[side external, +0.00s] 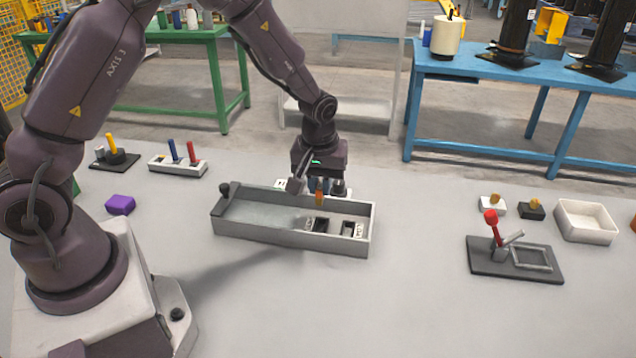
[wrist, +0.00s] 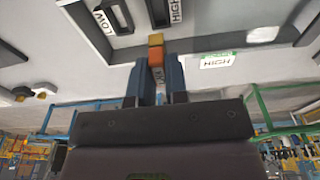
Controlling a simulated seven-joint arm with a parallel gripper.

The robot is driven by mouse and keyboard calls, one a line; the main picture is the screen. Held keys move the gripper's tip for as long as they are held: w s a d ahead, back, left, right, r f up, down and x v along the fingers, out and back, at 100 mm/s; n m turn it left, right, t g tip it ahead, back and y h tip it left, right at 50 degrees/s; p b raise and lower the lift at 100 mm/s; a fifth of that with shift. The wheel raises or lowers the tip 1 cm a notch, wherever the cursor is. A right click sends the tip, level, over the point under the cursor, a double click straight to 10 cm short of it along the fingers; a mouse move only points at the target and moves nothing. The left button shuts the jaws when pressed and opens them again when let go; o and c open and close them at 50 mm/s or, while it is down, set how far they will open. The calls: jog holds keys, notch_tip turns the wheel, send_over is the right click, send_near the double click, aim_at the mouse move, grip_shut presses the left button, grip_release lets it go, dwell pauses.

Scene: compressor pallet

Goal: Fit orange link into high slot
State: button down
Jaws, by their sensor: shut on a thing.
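The orange link (side external: 319,196) is upright between the fingers of my gripper (side external: 320,184), above the grey tray (side external: 262,237). In the wrist view, my gripper (wrist: 156,64) is shut on the orange link (wrist: 155,52), whose orange and yellow end sticks out past the fingertips. The high slot (wrist: 159,12) is a dark block beside a HIGH label, beyond the link's end. The low slot (wrist: 118,14) is beside it with a LOW label. The link looks apart from both slots. In the side view, two dark slot blocks sit in the tray's right half; their lettering is too small to read.
A white and green HIGH card (wrist: 215,62) lies outside the tray. The tray has raised walls and a dark knob (side external: 224,189) at its left end. A red-knobbed lever fixture (side external: 491,216) stands right, a purple block (side external: 120,205) left. The front table is clear.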

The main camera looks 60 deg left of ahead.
aim_at(319, 188)
jog(key=shift+f, duration=2.9)
jog(key=shift+f, duration=1.35)
jog(key=c, duration=1.1)
grip_release()
jog(key=shift+o, duration=0.2)
jog(key=r, duration=0.8)
jog(key=s+d+r, duration=0.1)
jog(key=r, duration=0.4)
jog(key=shift+s, duration=0.1)
jog(key=shift+f, duration=0.1)
